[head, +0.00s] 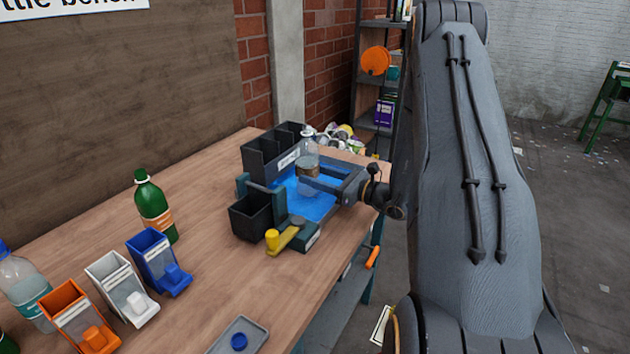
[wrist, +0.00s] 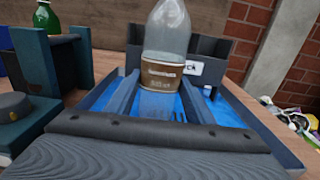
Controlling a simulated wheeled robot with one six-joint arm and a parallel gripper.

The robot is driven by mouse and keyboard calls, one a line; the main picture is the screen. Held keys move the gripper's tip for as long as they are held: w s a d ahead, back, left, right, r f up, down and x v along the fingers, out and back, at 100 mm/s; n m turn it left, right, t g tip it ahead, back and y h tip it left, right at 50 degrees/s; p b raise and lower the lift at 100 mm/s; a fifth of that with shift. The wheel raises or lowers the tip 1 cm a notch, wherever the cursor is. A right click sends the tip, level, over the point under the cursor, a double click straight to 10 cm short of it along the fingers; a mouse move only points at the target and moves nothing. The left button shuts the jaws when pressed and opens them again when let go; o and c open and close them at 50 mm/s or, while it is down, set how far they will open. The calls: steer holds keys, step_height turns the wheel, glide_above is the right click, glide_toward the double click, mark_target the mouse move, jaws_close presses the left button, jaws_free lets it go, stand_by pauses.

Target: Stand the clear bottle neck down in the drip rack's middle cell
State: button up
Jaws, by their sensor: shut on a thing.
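The clear bottle (head: 309,158) has a brown label and stands neck up over the blue tray (head: 318,208). My gripper (head: 310,182) is shut on it low down, with one finger on each side. In the wrist view the bottle (wrist: 168,35) is between the fingers and its neck is cut off at the top. I cannot tell whether its base touches the tray. The dark drip rack (head: 262,164), with a white label and a row of open-topped cells, stands just behind the bottle. The bottle hides part of the rack's front.
A dark open bin (head: 250,216) and a yellow-handled device (head: 285,238) stand left of the tray. A green bottle (head: 154,208) and blue (head: 158,262), white (head: 122,290) and orange (head: 80,318) dispensers stand nearer. Bench between is clear.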

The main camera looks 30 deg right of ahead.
mark_target(316, 150)
step_height(316, 150, up, 8)
steer(key=shift+s+r+b, duration=0.1)
steer(key=shift+r+b, duration=0.1)
steer(key=shift+b, duration=0.35)
steer(key=s+d+r+p, duration=0.2)
steer(key=s+r+p, duration=0.2)
steer(key=r, duration=0.3)
steer(key=s+d+r+p, duration=0.3)
steer(key=s+r+p, duration=0.1)
steer(key=r+p, duration=0.2)
steer(key=shift+d+r, duration=0.25)
steer(key=shift+r, duration=0.25)
steer(key=shift+s, duration=0.1)
